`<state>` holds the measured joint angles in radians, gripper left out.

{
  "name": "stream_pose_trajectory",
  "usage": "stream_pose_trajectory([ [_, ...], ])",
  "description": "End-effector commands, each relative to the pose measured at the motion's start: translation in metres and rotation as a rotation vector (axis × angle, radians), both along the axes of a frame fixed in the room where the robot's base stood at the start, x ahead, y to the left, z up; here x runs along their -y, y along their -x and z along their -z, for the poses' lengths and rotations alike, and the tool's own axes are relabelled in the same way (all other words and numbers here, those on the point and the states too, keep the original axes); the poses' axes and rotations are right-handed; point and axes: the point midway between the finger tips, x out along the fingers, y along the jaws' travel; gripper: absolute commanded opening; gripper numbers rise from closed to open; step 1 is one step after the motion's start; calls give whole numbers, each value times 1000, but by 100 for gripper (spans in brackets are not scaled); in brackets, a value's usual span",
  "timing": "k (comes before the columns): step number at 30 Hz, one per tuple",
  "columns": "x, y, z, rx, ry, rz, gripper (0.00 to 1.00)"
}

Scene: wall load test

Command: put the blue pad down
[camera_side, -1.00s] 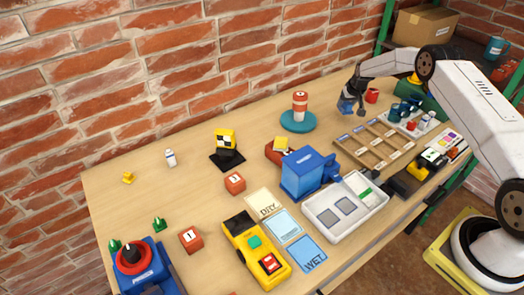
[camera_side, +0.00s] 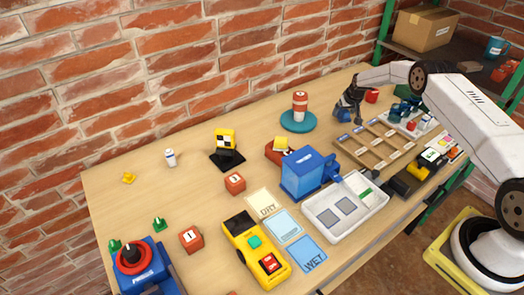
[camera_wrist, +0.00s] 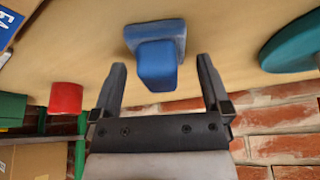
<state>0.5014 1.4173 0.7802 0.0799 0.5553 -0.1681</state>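The blue pad (camera_wrist: 154,29), with a raised blue block on it, appears on the tabletop in the wrist view. My gripper (camera_wrist: 160,65) is open, with its two dark fingers apart and a gap on each side of the block. The fingers do not appear to touch it. In the side view my gripper (camera_side: 351,106) is low at the far right part of the table, and the blue pad (camera_side: 342,114) is partly hidden behind it.
A teal disc (camera_side: 298,121) with a red-and-white cylinder stands left of my gripper. A red cup (camera_side: 371,95) is close on its right. A wooden divided tray (camera_side: 375,145) lies in front. The brick wall (camera_wrist: 285,120) is behind.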

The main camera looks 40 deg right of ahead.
Motion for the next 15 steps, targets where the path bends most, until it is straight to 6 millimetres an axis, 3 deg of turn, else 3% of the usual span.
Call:
stream_pose_trajectory([
  [15, 0, 1, -8, 1, 0, 0, 100],
])
